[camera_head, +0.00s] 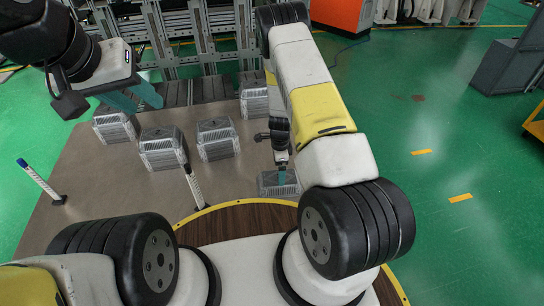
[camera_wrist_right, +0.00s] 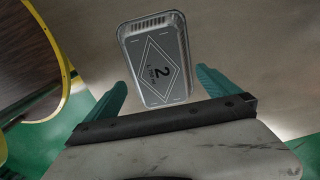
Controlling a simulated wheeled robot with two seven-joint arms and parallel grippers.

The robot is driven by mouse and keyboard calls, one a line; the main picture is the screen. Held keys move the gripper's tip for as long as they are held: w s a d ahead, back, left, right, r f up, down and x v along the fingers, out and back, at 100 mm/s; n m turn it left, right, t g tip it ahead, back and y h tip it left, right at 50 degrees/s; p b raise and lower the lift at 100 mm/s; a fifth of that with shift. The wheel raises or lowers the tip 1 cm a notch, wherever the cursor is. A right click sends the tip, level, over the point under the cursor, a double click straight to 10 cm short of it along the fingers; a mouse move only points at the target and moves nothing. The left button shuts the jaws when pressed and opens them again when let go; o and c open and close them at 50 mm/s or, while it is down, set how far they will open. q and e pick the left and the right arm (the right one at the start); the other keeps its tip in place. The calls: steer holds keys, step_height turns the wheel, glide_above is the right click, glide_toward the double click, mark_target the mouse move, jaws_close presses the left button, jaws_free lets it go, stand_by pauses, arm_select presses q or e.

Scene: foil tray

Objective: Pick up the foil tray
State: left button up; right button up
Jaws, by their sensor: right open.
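A silver foil tray (camera_head: 268,188) lies on the table near its front right edge, partly hidden by my right arm. In the right wrist view the foil tray (camera_wrist_right: 152,40) shows its flat face with a diamond mark and a 2. My right gripper (camera_wrist_right: 160,77) is open, its teal fingers on either side of the tray's near end, with gaps on both sides. In the head view the right gripper (camera_head: 282,175) is over the tray. My left gripper (camera_head: 135,98) is open and empty, raised at the upper left.
Several other foil trays (camera_head: 162,148) stand further back on the brown table (camera_head: 110,195). Two thin white posts (camera_head: 40,182) rise at its left edge and front middle. Grey metal racks (camera_head: 190,40) stand behind. The table's left front is clear.

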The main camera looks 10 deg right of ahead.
step_height(320, 180, down, 4)
steer(key=shift+s+d+f, duration=0.1)
steer(key=c, duration=1)
steer(key=shift+c, duration=0.2)
steer(key=shift+r, duration=0.2)
